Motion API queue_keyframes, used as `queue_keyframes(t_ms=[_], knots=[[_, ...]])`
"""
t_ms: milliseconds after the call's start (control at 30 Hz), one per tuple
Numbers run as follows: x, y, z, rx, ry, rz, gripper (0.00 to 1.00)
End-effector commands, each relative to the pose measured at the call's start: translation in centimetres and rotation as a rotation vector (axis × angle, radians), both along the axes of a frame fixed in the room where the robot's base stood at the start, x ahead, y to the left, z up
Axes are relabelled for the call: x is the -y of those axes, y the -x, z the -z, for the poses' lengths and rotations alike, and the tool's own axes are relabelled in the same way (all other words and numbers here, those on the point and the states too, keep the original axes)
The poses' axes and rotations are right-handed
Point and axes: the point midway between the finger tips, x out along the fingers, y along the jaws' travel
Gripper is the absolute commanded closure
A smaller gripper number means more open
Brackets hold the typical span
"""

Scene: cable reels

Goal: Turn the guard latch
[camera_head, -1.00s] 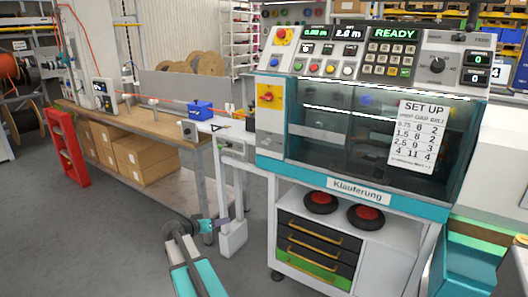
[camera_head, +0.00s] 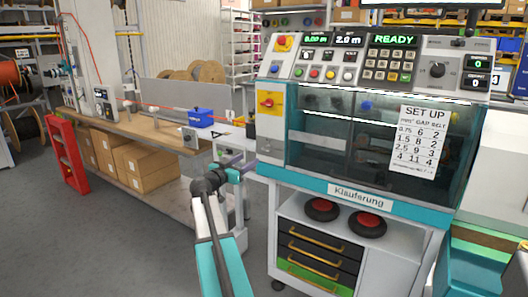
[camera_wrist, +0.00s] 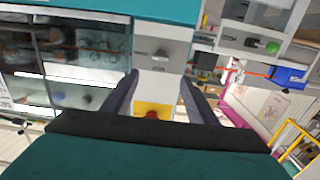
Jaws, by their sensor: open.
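In the wrist view, upside down, a grey latch handle (camera_wrist: 160,54) sits on a light grey panel of the machine. A yellow plate (camera_wrist: 140,107) with a red knob (camera_wrist: 152,114) is beyond it. In the head view, this yellow plate (camera_head: 270,101) is at the machine's left front; the latch is too small there to make out. My gripper (camera_head: 246,162) is open and empty, in front of and below the machine's left end. In the wrist view, my gripper (camera_wrist: 160,78) has its fingers apart, with the panel showing between them.
The dark guard window (camera_head: 370,140) carries a set-up sheet (camera_head: 425,138). Below stands a drawer cabinet (camera_head: 315,255) with black and red reels on top. To the left are a workbench (camera_head: 150,130), a blue box (camera_head: 200,117) and a red step rack (camera_head: 68,152). Open floor lies front left.

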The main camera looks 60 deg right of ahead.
Motion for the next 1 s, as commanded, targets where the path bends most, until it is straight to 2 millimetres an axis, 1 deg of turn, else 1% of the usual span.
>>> queue_keyframes(t_ms=[167, 367, 1000], knots=[[0.3, 0.0, 0.0, -0.001, -0.001, 0.000, 0.47], [1.8, 0.0, 0.0, -0.001, -0.001, 0.002, 0.47], [9.6, 0.0, 0.0, -0.001, -0.002, 0.002, 0.47]])
